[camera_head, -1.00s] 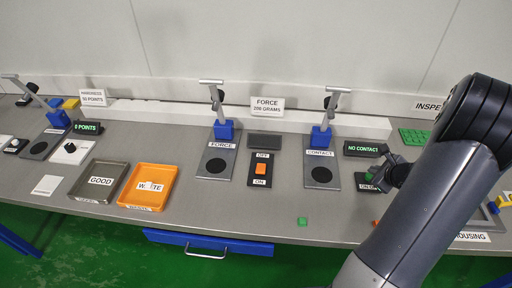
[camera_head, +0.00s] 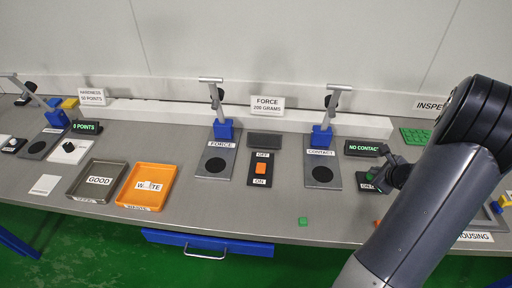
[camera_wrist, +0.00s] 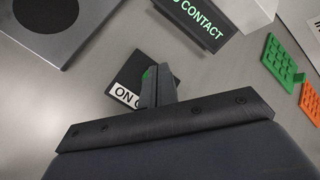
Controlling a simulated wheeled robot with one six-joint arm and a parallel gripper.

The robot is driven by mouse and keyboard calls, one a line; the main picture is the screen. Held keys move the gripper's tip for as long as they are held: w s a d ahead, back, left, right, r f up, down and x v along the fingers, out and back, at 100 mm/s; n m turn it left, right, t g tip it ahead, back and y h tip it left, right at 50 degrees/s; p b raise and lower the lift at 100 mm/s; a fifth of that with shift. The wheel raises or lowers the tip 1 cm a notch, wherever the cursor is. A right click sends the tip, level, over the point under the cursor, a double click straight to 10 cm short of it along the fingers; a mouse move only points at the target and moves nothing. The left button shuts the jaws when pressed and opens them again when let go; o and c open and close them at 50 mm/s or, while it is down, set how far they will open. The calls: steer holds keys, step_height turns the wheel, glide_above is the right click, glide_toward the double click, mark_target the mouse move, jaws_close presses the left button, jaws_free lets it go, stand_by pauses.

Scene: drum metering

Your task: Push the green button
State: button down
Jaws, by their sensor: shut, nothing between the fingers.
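The green button (camera_wrist: 147,75) shows as a small green patch on a black switch box (camera_wrist: 128,88) with a white "ON O…" label in the wrist view. My fingers cover most of the button and part of the label. In the head view the switch box (camera_head: 368,187) lies in front of the "NO CONTACT" display, with a bit of green beside my gripper (camera_head: 384,180). My gripper also shows in the wrist view (camera_wrist: 158,70), shut and empty, with its tips over the box right beside the button. I cannot tell whether they touch it.
The "NO CONTACT" display (camera_head: 366,148) stands just behind. The contact plate (camera_head: 323,170) with its blue stand is to the left. A green studded plate (camera_head: 415,136) lies to the right. A small green block (camera_head: 303,221) sits near the bench's front edge.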

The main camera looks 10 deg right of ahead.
steer(key=shift+f, duration=0.2)
stand_by(0.3)
steer(key=shift+r, duration=0.65)
steer(key=shift+r, duration=0.1)
step_height(320, 180, up, 6)
steer(key=p, duration=0.4)
steer(key=shift+f, duration=0.2)
